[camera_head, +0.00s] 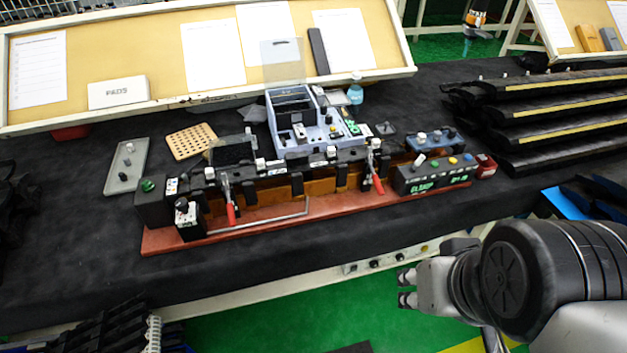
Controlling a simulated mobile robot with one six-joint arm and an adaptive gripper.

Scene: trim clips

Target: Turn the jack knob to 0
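Several knobs show, and I cannot read which one is the jack knob. A strip panel (388,260) under the table's front edge carries a row of small dark knobs, one of them a black knob (375,263); their settings are too small to read. A black knob (182,204) sits on a small box at the fixture's left end, and a green knob (147,185) is on the black block beside it. My gripper (403,289) is in front of the table, right of and below the strip panel, empty, with its two fingers apart.
The clip fixture (270,225) with red-handled clamps lies on a reddish base on the black-covered table (60,270). A blue-grey device (310,118) stands behind it. Black trim parts (560,110) are stacked at right. Green floor (300,325) is open before the table.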

